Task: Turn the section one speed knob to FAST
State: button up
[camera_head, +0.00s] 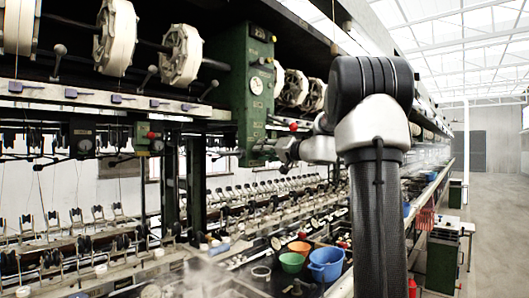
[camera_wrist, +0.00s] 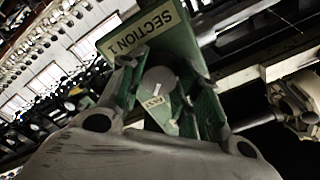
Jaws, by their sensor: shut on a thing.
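The speed knob (camera_wrist: 158,79) is a grey round knob on a green panel, under a plate reading SECTION 1 (camera_wrist: 137,33). A short white mark on the knob points toward a small pale label (camera_wrist: 152,102) that appears to read FAST. My gripper (camera_wrist: 163,73) has one finger on each side of the knob and is shut on it. In the head view my gripper (camera_head: 269,149) is at the lower part of the green cabinet (camera_head: 231,95). The knob cannot be made out there, behind my gripper.
White reels (camera_head: 182,55) hang left of the cabinet. Below are basins with green (camera_head: 291,263), orange (camera_head: 299,247) and blue (camera_head: 326,265) bowls. My arm hides part of the machine. The aisle (camera_head: 495,220) at the right is clear.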

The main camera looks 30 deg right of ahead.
jog(key=shift+r, duration=0.1)
jog(key=o, duration=1)
jog(key=shift+w+a, duration=0.15)
jog(key=shift+w, duration=0.05)
jog(key=shift+o, duration=0.2)
jog(key=shift+s, duration=0.1)
jog(key=v, duration=1.2)
